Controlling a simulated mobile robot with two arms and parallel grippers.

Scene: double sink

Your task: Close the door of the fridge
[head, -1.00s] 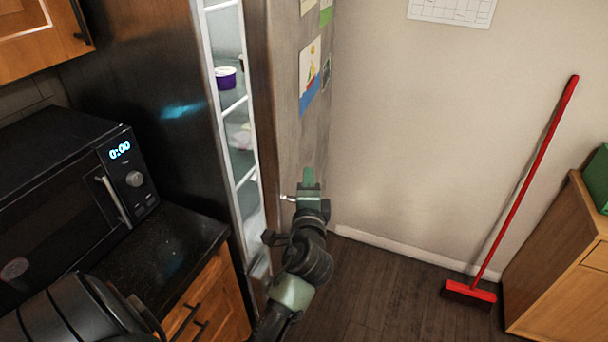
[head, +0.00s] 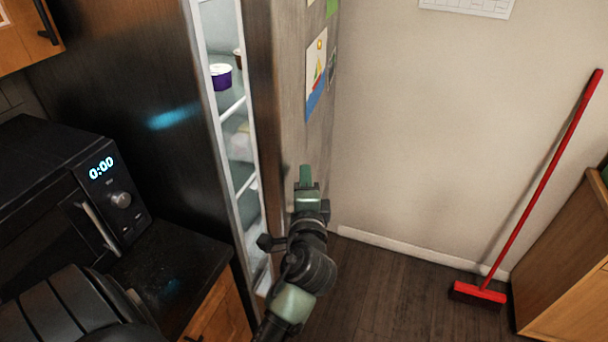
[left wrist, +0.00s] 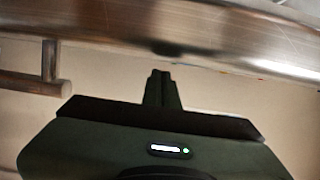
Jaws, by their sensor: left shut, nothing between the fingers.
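The fridge door (head: 301,95) stands partly open, with papers on its metallic outer face. Through the gap the lit white fridge interior (head: 238,140) shows shelves and a purple tub (head: 220,77). My left gripper (head: 305,175) is shut and empty, in front of the lower part of the door's outer face. In the left wrist view the shut fingertips (left wrist: 162,80) point toward a shiny metal edge (left wrist: 210,40); I cannot tell whether they touch it. A bar like a handle (left wrist: 30,82) is left of them. My right gripper is not in view.
A black microwave (head: 50,200) sits on a dark counter (head: 180,270) left of the fridge. A red broom (head: 545,180) leans on the wall at right, beside a wooden cabinet (head: 565,285). The floor (head: 390,290) between is clear.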

